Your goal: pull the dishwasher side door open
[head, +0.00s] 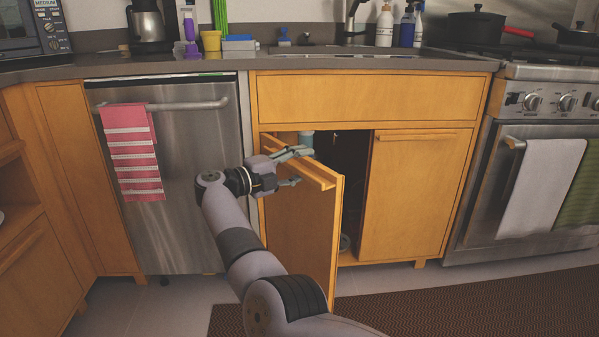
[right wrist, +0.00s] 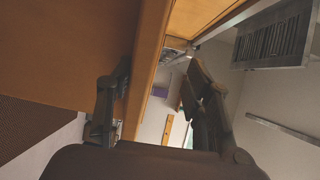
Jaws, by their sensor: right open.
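The cabinet door on the dishwasher side (head: 300,230) is wooden and stands partly open, swung out from the cabinet under the counter. My right gripper (head: 298,167) is at its upper part, with the fingers apart. In the right wrist view, the door (right wrist: 60,50) fills the left side. One finger lies over the door's face and the other is beyond its edge, with a gap between; I cannot tell whether either touches. The dishwasher (head: 195,190) is shut, left of the door. My left gripper is not in view.
The matching right door (head: 415,195) is shut. The cabinet's dark inside (head: 350,165) shows between the doors. A pink striped towel (head: 133,150) hangs on the dishwasher handle. An oven (head: 530,185) stands at the right. A brown mat (head: 450,305) lies on the floor in front.

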